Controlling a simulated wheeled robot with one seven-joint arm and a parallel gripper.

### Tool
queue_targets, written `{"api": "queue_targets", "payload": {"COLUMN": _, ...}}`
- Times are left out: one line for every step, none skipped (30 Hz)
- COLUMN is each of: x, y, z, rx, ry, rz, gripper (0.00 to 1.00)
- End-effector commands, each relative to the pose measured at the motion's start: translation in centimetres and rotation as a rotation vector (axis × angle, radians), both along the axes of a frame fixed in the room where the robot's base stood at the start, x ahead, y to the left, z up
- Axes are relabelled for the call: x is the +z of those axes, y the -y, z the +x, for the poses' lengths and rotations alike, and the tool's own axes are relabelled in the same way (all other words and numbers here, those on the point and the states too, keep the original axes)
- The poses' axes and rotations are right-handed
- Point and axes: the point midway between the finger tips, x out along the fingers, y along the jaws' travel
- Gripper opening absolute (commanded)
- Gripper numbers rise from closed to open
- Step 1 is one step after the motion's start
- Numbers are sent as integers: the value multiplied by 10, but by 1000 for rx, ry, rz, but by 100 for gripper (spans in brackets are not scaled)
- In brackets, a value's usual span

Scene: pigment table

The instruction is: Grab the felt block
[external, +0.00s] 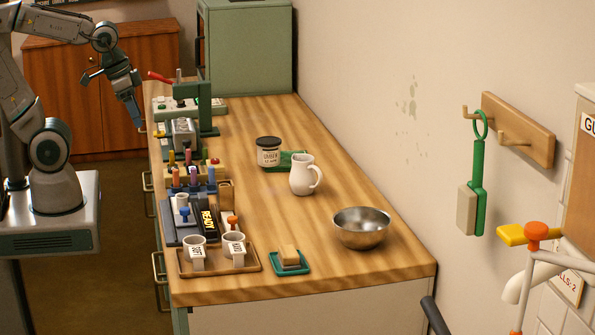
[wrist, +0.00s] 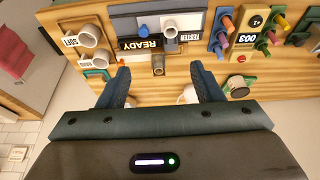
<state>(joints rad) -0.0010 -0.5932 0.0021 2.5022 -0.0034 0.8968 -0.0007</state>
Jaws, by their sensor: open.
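A tan block with a darker base (external: 289,255) rests on a small teal dish (external: 303,269) near the table's front edge. A small brown upright block (external: 226,192) stands beside the black READY piece; it also shows between my fingers in the wrist view (wrist: 158,64). I cannot tell for sure which one is the felt block. My gripper (external: 136,113) is raised off the table's left side, pointing down, apart from both blocks. Its two blue fingers are spread and empty in the wrist view (wrist: 165,84).
A brown tray (external: 250,268) holds two labelled cups. Racks of coloured sticks (external: 193,187) line the left edge. A jar (external: 268,152), white jug (external: 302,175) and steel bowl (external: 361,228) stand mid-table. The table's back right is clear. A wall runs along the right.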

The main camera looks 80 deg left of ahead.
Motion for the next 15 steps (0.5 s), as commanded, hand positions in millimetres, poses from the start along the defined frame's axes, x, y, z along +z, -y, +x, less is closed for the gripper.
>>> {"api": "queue_targets", "payload": {"x": 0, "y": 0, "z": 0, "rx": 0, "ry": 0, "rz": 0, "gripper": 60}}
{"api": "queue_targets", "payload": {"x": 0, "y": 0, "z": 0, "rx": 0, "ry": 0, "rz": 0, "gripper": 60}}
{"api": "queue_targets", "payload": {"x": 0, "y": 0, "z": 0, "rx": 0, "ry": 0, "rz": 0, "gripper": 60}}
{"api": "queue_targets", "payload": {"x": 0, "y": 0, "z": 1, "rx": -2, "ry": 0, "rz": 1, "gripper": 60}}
{"api": "queue_targets", "payload": {"x": 1, "y": 0, "z": 2, "rx": -5, "ry": -1, "rz": 1, "gripper": 60}}
{"api": "queue_targets", "payload": {"x": 2, "y": 1, "z": 4, "rx": -15, "ry": -3, "rz": 3, "gripper": 60}}
{"api": "queue_targets", "payload": {"x": 3, "y": 2, "z": 8, "rx": -26, "ry": -5, "rz": 5, "gripper": 60}}
{"api": "queue_targets", "payload": {"x": 4, "y": 3, "z": 12, "rx": -41, "ry": -10, "rz": 8, "gripper": 60}}
{"api": "queue_targets", "payload": {"x": 7, "y": 5, "z": 19, "rx": -69, "ry": -16, "rz": 13, "gripper": 60}}
{"api": "queue_targets", "payload": {"x": 9, "y": 8, "z": 25, "rx": -92, "ry": -23, "rz": 18, "gripper": 60}}
{"api": "queue_targets", "payload": {"x": 11, "y": 10, "z": 33, "rx": -122, "ry": -30, "rz": 23, "gripper": 60}}
{"api": "queue_targets", "payload": {"x": 14, "y": 14, "z": 44, "rx": -165, "ry": -38, "rz": 32, "gripper": 60}}
{"api": "queue_targets", "payload": {"x": 16, "y": 18, "z": 53, "rx": -200, "ry": -45, "rz": 40, "gripper": 60}}
{"api": "queue_targets", "payload": {"x": 18, "y": 22, "z": 63, "rx": -237, "ry": -54, "rz": 46, "gripper": 60}}
{"api": "queue_targets", "payload": {"x": 21, "y": 27, "z": 76, "rx": -286, "ry": -63, "rz": 56, "gripper": 60}}
